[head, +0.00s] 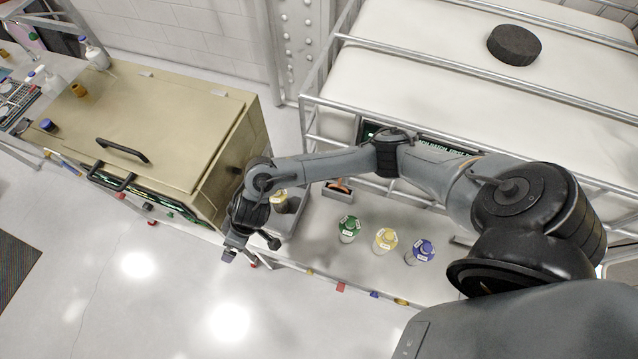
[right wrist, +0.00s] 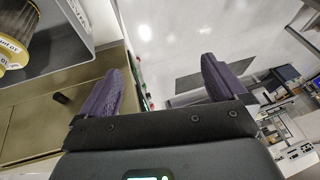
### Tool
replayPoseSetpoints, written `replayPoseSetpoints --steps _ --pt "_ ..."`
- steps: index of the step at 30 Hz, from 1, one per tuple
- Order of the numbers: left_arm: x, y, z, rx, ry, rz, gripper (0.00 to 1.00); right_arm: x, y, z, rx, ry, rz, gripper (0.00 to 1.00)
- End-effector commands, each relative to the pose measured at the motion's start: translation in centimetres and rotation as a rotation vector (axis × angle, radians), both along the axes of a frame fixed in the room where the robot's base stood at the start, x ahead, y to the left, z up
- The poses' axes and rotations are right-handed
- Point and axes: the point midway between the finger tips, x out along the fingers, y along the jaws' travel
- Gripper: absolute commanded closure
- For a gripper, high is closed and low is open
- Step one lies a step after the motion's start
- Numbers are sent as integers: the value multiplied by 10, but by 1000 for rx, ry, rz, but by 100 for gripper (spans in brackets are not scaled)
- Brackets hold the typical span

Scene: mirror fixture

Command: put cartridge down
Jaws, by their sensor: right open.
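A cartridge with a yellow top (head: 279,197) stands in a grey tray (head: 296,219) left of the bench's middle. In the right wrist view a cartridge (right wrist: 16,42) with an amber body and white label shows at the top left, beside a grey wall. My right gripper (head: 238,250) hangs left of that tray, over the bench's front edge, apart from the cartridge. In the right wrist view its two purple fingers (right wrist: 158,78) are spread with nothing between them. My left gripper is not in view.
Green-topped (head: 348,226), yellow-topped (head: 385,239) and blue-topped (head: 421,250) cartridges stand in a row on the bench. A small box with an orange-brown handle (head: 339,187) is behind them. A tan cabinet (head: 160,125) with a black handle stands left. Open floor lies in front.

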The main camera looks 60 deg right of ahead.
Motion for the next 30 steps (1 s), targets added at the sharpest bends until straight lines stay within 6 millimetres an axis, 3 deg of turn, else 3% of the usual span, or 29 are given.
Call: replayPoseSetpoints --steps 1,3,6,8,12,18,21,25,30 --pt "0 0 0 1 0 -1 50 -14 31 5 41 -60 46 2" --pt "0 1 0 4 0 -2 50 -23 55 19 66 -153 78 2" --pt "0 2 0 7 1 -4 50 -36 68 41 65 -255 77 2" --pt "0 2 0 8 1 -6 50 -44 63 52 44 -291 55 2" --pt "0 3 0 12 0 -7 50 -70 24 68 -43 -294 -20 2" --pt "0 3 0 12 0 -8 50 -129 -51 68 -177 -159 -98 2" --pt "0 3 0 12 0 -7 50 -158 -79 67 -218 -85 -114 2" --pt "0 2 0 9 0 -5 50 -184 -101 67 -246 -19 -118 2" --pt "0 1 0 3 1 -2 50 -197 -110 68 -259 12 -116 2"
